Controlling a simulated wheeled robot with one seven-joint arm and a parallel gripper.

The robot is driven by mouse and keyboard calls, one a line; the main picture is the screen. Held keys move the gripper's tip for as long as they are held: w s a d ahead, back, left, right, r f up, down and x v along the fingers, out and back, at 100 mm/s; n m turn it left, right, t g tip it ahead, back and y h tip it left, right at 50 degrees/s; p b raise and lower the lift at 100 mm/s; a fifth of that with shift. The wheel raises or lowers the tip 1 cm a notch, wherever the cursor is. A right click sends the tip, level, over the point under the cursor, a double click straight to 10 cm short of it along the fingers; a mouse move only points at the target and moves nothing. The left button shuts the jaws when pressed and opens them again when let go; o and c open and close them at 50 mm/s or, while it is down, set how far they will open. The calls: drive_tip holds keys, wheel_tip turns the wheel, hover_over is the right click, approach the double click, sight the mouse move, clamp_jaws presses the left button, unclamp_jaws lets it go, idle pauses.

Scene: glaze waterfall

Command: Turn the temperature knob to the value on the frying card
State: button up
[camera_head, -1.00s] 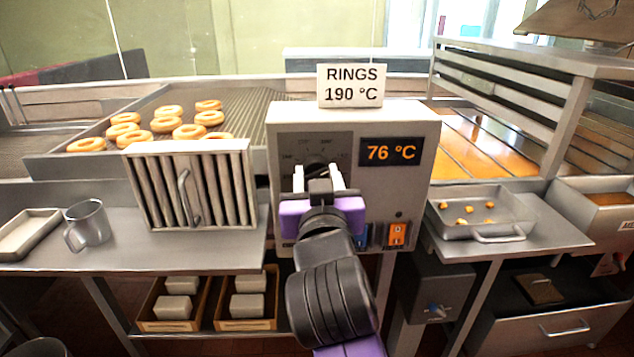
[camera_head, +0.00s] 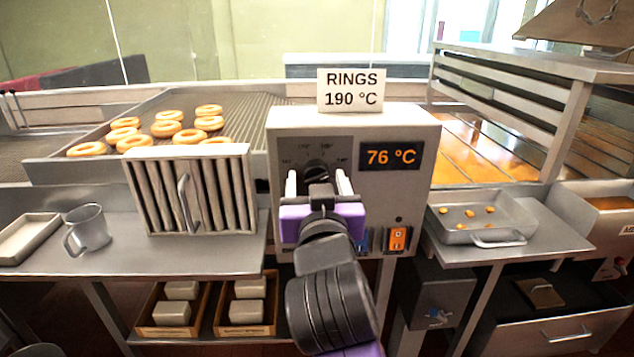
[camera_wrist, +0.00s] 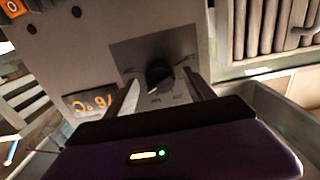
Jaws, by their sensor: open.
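The black temperature knob (camera_head: 317,172) sits on a dark dial plate on the front of the grey control box (camera_head: 420,135). In the head view my gripper's fingers partly cover the dial. In the wrist view the knob (camera_wrist: 159,75) shows whole, with a white pointer mark and small dial marks too blurred to read. My gripper (camera_head: 319,180) is open, its fingertips just short of the knob, one toward each side. The frying card (camera_head: 351,90) stands on top of the box and reads "RINGS 190 °C". The orange display (camera_head: 391,155) reads 76 °C.
An orange switch (camera_head: 398,238) is low on the box, right of my gripper. A slatted metal panel with a handle (camera_head: 190,190) stands close at left. Dough rings (camera_head: 190,136) lie on the rack behind. A tray (camera_head: 480,215) sits at right, a metal mug (camera_head: 87,228) at left.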

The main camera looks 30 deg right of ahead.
drive_tip(key=v, duration=0.7)
drive_tip(key=shift+s+a+b, duration=0.2)
drive_tip(key=shift+s+b, duration=0.15)
drive_tip(key=w+a+r+n+t+y, duration=0.1)
drive_tip(key=a+r+n+t+y, duration=0.25)
drive_tip(key=a+t, duration=0.2)
drive_tip(key=s+a+f+n+y+p, duration=0.1)
drive_tip(key=s+a+f+n+y, duration=0.35)
drive_tip(key=f+n+y, duration=0.35)
drive_tip(key=s+d+f+m+g, duration=0.1)
drive_tip(key=s+d+f+g, duration=0.1)
drive_tip(key=s+f, duration=0.4)
drive_tip(key=s+d+f+m+g+h+p, duration=0.1)
drive_tip(key=s+f, duration=0.5)
drive_tip(key=s, duration=0.7)
drive_tip(key=s+d+f+m+g+h+p, duration=0.1)
drive_tip(key=s+d+f+m+g, duration=0.1)
drive_tip(key=s+f, duration=0.4)
drive_tip(key=s+m+g, duration=0.1)
drive_tip(key=s, duration=0.2)
drive_tip(key=shift+s+d, duration=0.25)
drive_tip(key=shift+d, duration=0.05)
